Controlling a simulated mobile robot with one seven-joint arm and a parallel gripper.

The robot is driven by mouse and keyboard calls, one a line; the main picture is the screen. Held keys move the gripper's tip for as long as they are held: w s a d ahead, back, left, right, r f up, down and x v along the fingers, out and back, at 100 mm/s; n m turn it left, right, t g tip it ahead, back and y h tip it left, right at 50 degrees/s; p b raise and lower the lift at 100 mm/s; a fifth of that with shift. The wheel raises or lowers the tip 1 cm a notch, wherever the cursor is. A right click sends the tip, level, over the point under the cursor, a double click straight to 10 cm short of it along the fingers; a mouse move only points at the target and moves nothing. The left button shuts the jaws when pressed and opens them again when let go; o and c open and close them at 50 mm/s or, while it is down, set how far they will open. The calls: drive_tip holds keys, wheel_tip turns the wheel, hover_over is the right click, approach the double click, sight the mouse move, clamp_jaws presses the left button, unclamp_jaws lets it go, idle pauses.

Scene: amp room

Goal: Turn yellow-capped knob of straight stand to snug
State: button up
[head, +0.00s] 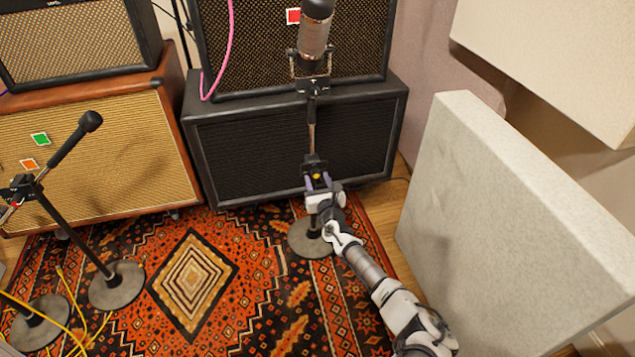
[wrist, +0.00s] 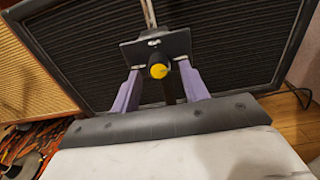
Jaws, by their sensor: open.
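The straight stand (head: 312,130) stands upright in front of the black amp and carries a large silver microphone (head: 314,38) at its top. Its yellow-capped knob (head: 316,176) faces me at the black clutch on the pole. In the wrist view the yellow cap (wrist: 158,71) sits below a dark plate. My gripper (head: 319,182) is at the knob's height, with its purple fingers open. In the wrist view my gripper (wrist: 160,85) has one finger on each side of the knob, with a gap showing on both sides. The pole's lower part is partly hidden behind my gripper.
The stand's round base (head: 308,240) rests on the patterned rug (head: 255,290). The black amp cabinet (head: 240,150) is close behind. A pale panel (head: 500,220) stands at right. Another microphone stand (head: 78,230) and yellow cables (head: 60,315) are at left.

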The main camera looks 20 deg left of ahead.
drive_tip(key=shift+w+a, duration=0.2)
drive_tip(key=shift+w, duration=0.05)
clamp_jaws()
